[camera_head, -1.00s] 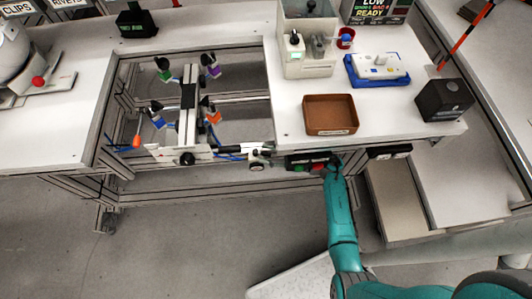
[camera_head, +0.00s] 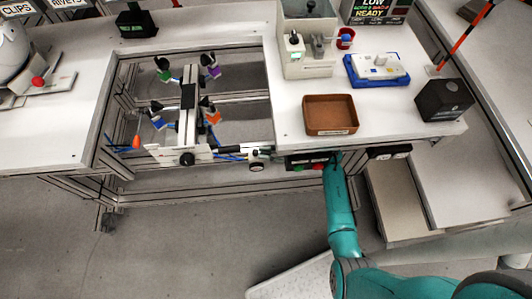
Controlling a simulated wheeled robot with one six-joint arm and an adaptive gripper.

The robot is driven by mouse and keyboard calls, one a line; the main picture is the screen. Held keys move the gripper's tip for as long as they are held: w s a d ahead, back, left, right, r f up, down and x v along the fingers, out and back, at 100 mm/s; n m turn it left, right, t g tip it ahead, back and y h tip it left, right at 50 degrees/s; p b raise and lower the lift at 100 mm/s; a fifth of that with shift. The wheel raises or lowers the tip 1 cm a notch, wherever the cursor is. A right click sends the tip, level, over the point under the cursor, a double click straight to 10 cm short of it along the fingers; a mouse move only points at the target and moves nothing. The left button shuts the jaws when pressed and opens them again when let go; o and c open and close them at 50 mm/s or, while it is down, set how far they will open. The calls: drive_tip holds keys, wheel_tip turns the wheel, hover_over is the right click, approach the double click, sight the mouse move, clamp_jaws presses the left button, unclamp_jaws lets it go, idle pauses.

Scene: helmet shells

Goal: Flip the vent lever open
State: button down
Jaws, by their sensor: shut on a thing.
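A dark box (camera_head: 296,161) hangs at the front edge of the right table. It bears a green part and, at its right end, a small red part (camera_head: 318,166), which seems to be the vent lever. My teal arm reaches up from the lower right, and its far end meets the box's right end. My gripper (camera_head: 329,161) is there, small and dark, largely hidden by my arm. It is shut at the red part; the fingertips and the lever's exact angle are too small to make out.
A brown tray (camera_head: 331,132) stands on the table above the box. A dark socket strip (camera_head: 389,151) hangs to the right. A round gauge (camera_head: 257,166) and a clamp fixture (camera_head: 188,115) lie left.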

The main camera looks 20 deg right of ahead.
drive_tip(key=shift+w+n+g, duration=0.1)
drive_tip(key=shift+n+g, duration=0.2)
drive_tip(key=shift+g, duration=0.1)
drive_tip(key=c, duration=1.1)
unclamp_jaws()
drive_tip(key=shift+d, duration=0.1)
drive_tip(key=v, duration=1.2)
drive_tip(key=shift+f, duration=0.25)
